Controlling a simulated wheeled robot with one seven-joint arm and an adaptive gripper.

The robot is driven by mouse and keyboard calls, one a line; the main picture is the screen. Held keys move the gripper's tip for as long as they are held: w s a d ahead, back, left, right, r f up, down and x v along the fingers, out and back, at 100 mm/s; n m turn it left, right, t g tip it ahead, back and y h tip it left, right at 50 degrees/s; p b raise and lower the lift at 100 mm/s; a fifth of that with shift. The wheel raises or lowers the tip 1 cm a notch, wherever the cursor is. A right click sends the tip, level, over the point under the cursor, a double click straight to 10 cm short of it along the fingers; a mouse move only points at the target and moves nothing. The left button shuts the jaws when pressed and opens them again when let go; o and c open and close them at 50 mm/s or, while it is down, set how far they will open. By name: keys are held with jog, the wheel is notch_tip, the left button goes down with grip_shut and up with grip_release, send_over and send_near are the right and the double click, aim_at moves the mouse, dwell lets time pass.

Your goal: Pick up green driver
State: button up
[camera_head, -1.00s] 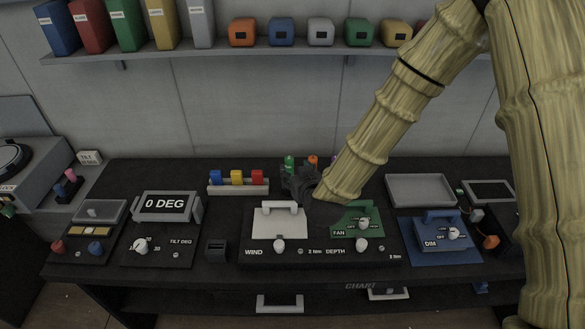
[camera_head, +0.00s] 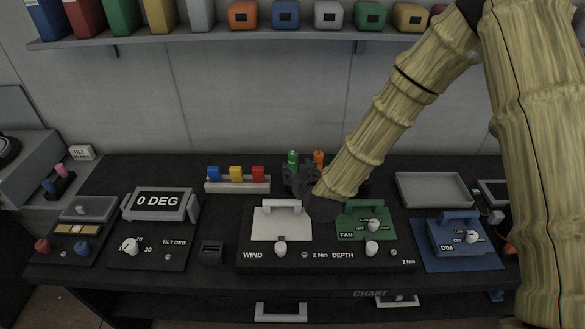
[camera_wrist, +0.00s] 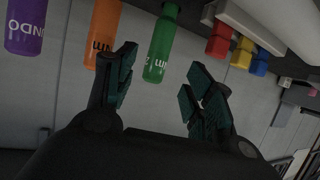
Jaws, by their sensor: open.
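The green driver (camera_head: 292,158) stands upright at the back of the dark console, just behind my gripper (camera_head: 300,178); its lower part is hidden by the gripper. In the wrist view the green driver (camera_wrist: 160,48) hangs in the upper middle, between and beyond my gripper's two fingers (camera_wrist: 158,90). The fingers are apart and nothing is between their tips. An orange driver (camera_head: 318,158) stands right of the green one; it also shows in the wrist view (camera_wrist: 102,32), close to the left finger. A purple driver (camera_wrist: 25,25) is farther left in the wrist view.
A pale rack (camera_head: 238,186) with blue, yellow and red pieces is left of my gripper. Below the gripper are a white panel with a handle (camera_head: 282,225) and a green FAN panel (camera_head: 365,222). An empty grey tray (camera_head: 434,189) lies to the right. A shelf (camera_head: 200,48) runs above.

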aim_at(294, 164)
jog(key=shift+p+x, duration=0.3)
jog(key=shift+x, duration=1)
jog(key=shift+p+x, duration=1.2)
jog(key=shift+x, duration=0.65)
jog(key=shift+w+f, duration=0.4)
jog(key=shift+w, duration=0.2)
grip_shut()
